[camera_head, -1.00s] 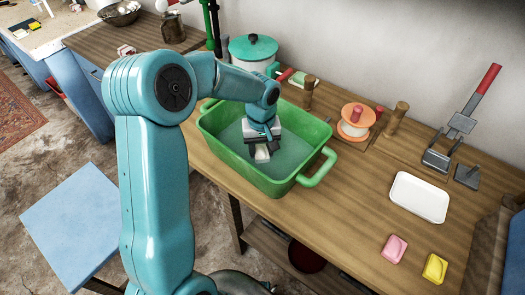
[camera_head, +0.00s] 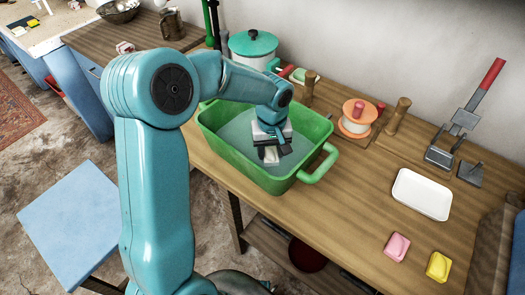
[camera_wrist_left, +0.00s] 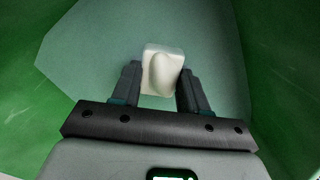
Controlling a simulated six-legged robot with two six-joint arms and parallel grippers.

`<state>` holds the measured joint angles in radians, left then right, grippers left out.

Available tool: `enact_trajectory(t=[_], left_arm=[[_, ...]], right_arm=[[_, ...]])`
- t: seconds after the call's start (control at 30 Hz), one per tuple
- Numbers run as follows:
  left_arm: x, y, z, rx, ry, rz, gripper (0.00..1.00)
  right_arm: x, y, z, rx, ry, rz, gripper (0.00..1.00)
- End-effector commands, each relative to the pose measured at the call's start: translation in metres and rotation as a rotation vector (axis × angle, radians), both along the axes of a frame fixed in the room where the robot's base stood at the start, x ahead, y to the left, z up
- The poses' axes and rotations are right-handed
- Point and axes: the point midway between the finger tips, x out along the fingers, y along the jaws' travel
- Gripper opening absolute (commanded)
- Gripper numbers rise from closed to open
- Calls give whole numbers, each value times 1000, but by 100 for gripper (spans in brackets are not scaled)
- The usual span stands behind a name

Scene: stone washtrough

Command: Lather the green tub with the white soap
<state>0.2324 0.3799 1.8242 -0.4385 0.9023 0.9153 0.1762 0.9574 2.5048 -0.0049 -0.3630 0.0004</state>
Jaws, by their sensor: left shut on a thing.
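The green tub (camera_head: 312,137) stands on the wooden table, with a flat grey-green surface inside that may be water. My left gripper (camera_head: 270,153) reaches down inside the tub. It is shut on the white soap (camera_head: 271,156), a pale block. In the left wrist view the soap (camera_wrist_left: 162,72) sits between the two dark fingers of the left gripper (camera_wrist_left: 160,88), over the grey-green floor of the tub (camera_wrist_left: 40,110). I cannot tell whether the soap touches the tub. No lather shows clearly. My right gripper is not in view.
A white tray (camera_head: 421,194), a pink soap (camera_head: 397,246) and a yellow soap (camera_head: 438,266) lie on the right of the table (camera_head: 340,215).

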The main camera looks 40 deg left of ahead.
Motion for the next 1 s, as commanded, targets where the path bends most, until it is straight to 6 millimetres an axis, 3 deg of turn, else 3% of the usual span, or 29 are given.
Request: enact_trajectory(t=[0.27, 0.7, 1.0], left_arm=[[0, 0, 1, 0, 0, 1, 7], [-2, 56, 1, 0, 0, 4, 7], [-2, 60, 0, 0, 0, 0, 7]], right_arm=[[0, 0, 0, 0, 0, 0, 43], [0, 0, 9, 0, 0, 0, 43], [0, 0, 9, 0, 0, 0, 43]])
